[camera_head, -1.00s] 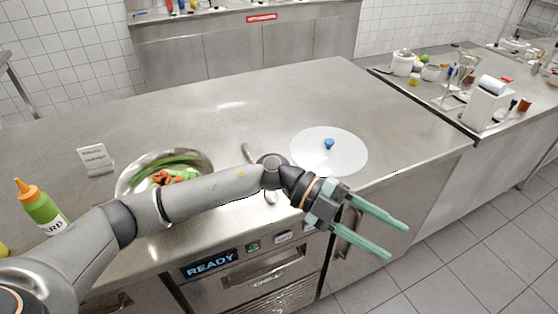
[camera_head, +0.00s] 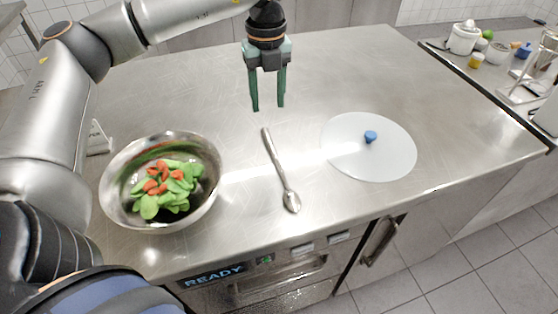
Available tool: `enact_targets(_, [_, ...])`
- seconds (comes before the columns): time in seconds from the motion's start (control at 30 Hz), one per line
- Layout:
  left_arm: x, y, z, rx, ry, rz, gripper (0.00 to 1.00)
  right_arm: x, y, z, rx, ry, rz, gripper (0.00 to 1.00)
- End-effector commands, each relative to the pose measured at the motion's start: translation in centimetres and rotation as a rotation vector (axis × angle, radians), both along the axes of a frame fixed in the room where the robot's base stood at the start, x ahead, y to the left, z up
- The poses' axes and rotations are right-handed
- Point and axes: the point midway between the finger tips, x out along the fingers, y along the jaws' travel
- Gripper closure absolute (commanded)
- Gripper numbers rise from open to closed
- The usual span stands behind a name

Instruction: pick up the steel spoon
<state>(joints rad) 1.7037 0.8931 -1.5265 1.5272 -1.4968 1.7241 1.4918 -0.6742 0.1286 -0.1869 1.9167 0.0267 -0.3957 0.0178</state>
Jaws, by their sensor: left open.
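The steel spoon (camera_head: 279,168) lies flat on the steel counter, with its bowl toward the front edge and its handle pointing away from me. My left gripper (camera_head: 268,108) hangs fingers down above the counter, just beyond the handle's far end. Its two green fingers are apart with nothing between them. It does not appear to touch the spoon. My right gripper is not in view.
A steel bowl (camera_head: 112,190) with green leaves and red pieces stands left of the spoon. A round white lid (camera_head: 372,165) with a blue knob lies to the right. A small sign (camera_head: 98,138) is partly hidden behind my arm. The counter (camera_head: 330,85) around the spoon is clear.

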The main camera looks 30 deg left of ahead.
Motion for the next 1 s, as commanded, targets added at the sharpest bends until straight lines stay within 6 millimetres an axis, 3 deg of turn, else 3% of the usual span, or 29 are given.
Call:
enact_targets(0.2, [-0.1, 0.0, -3.9, -0.002, 0.003, -0.002, 0.48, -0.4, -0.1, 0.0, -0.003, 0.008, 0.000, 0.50])
enact_targets(0.47, [-0.2, -0.1, -6.0, -0.002, 0.002, -0.004, 0.48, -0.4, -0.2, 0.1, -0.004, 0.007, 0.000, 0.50])
enact_targets(0.7, [-0.4, -0.1, -9.6, -0.004, 0.003, -0.003, 0.48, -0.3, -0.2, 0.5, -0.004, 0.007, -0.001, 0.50])
enact_targets(1.0, [-0.4, -0.1, -10.4, -0.004, 0.000, -0.004, 0.48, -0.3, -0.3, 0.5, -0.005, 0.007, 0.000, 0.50])
